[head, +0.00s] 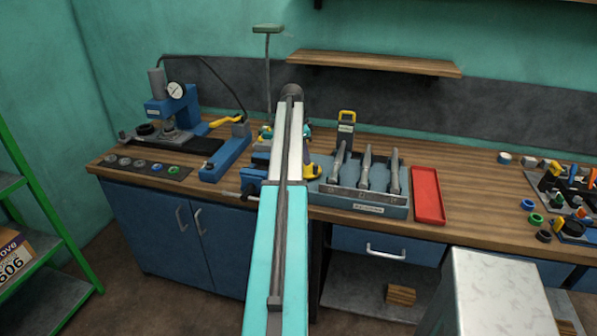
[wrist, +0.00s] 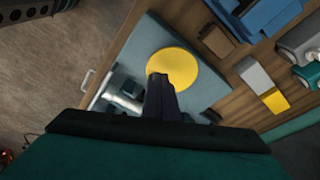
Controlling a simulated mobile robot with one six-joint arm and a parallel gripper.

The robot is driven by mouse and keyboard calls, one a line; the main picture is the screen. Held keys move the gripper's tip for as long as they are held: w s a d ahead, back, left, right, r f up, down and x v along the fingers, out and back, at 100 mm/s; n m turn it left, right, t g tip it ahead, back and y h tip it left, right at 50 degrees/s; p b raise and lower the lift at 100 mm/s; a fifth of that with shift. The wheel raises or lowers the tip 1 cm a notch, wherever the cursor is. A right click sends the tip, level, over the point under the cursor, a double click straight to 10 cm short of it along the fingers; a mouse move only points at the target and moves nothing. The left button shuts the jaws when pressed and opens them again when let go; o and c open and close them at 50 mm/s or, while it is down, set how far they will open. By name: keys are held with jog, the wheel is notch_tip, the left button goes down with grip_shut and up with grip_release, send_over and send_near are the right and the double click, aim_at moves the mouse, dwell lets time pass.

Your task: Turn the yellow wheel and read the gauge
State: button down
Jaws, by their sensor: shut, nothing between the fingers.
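A round yellow disc, which I take for the yellow wheel (wrist: 178,62), lies over a blue-grey plate in the wrist view. The fingers of my gripper (wrist: 160,84) are shut and empty. Their dark tips overlap the disc's lower edge in the picture; I cannot tell whether they touch it. In the head view a yellow part (head: 314,172) shows just right of my arm, which hides much around it. A white round gauge (head: 175,90) sits on the blue press at the bench's left end. Its needle is too small to read.
A blue-grey tray (head: 359,208) with several grey-handled tools and a red tray (head: 428,195) stand right of my arm. A blue block with a yellow lever (head: 224,122) stands left. A shelf (head: 375,62) hangs above the bench. A pale metal box (head: 496,295) is in front.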

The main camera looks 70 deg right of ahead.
jog(key=shift+p+v, duration=0.5)
jog(key=shift+v, duration=0.75)
jog(key=shift+s+d, duration=0.1)
jog(key=shift+s, duration=0.05)
